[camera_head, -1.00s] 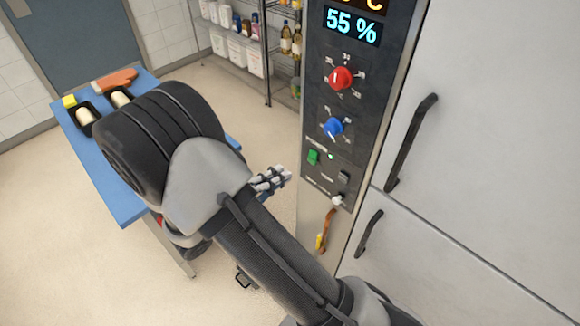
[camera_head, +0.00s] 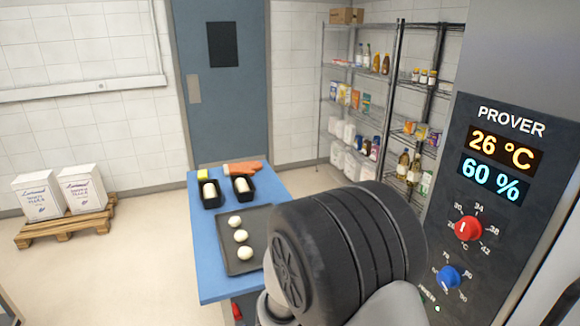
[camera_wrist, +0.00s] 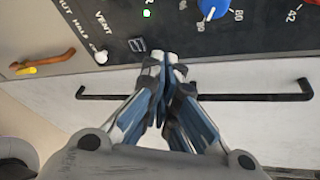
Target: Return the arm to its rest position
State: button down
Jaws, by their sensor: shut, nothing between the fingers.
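My gripper (camera_wrist: 168,65) is in the wrist view, with its fingers shut together and nothing between them. Its fingertips appear over the lower edge of the prover's dark control panel (camera_wrist: 85,35), below a small switch; I cannot tell whether they touch it. In the head view my arm's large dark joint fills the lower middle, and the gripper is hidden. The prover panel (camera_head: 483,211) stands at the right, its displays reading 26 °C and 60 %. Its red knob (camera_head: 468,228) and blue knob (camera_head: 447,277) show below them; the blue knob is also in the wrist view (camera_wrist: 212,8).
A dark door handle bar (camera_wrist: 250,97) crosses behind the fingers. A blue table (camera_head: 211,287) holds a tray of dough balls (camera_head: 228,262), two loaf tins and an orange mitt. Wire shelving (camera_head: 398,75) stands behind. Flour bags on a pallet (camera_head: 75,230) stand left, with open floor between.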

jog(key=s+r+m+g+y+b, duration=0.25)
jog(key=s+m+y, duration=0.55)
jog(key=s+m, duration=0.65)
jog(key=a+r+m+t+y+b, duration=0.1)
jog(key=a+m+t+y, duration=0.1)
jog(key=m, duration=0.6)
jog(key=s+a+r+m+t+y+b, duration=0.1)
jog(key=a+m+t+y, duration=0.2)
jog(key=a+m, duration=0.3)
jog(key=shift+r+m+y+b, duration=0.35)
jog(key=shift+m+y, duration=0.45)
jog(key=shift+m, duration=0.95)
jog(key=shift+t, duration=0.25)
